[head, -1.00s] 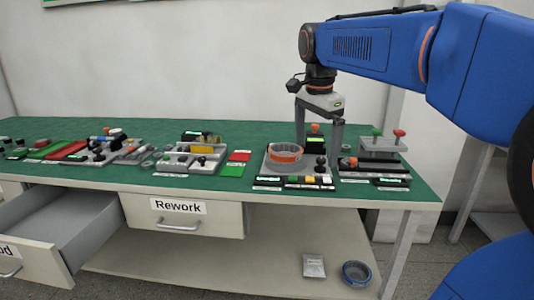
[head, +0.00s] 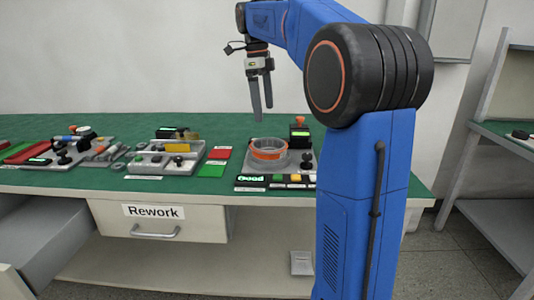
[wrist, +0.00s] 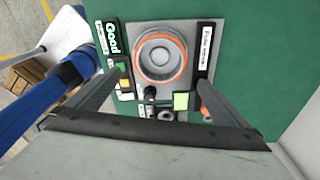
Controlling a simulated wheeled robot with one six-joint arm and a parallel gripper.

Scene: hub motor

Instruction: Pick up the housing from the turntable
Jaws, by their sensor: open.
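The housing (head: 268,149) is a round grey cup with an orange band, sitting upright on the grey turntable station (head: 267,168) on the green bench. My gripper (head: 262,112) hangs above and slightly behind it in the head view, fingers pointing down, open and empty. In the wrist view the housing (wrist: 161,57) lies beyond the fingertips, toward the top middle, with nothing between the jaws (wrist: 157,84). The jaws do not touch the housing. The turntable surface beneath the housing is mostly hidden.
A green "Good" display (head: 251,179) and coloured buttons line the station's front. A black box with an orange-topped light (head: 299,128) stands behind right. Red and green cards (head: 215,162) and a parts tray (head: 165,159) lie left.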

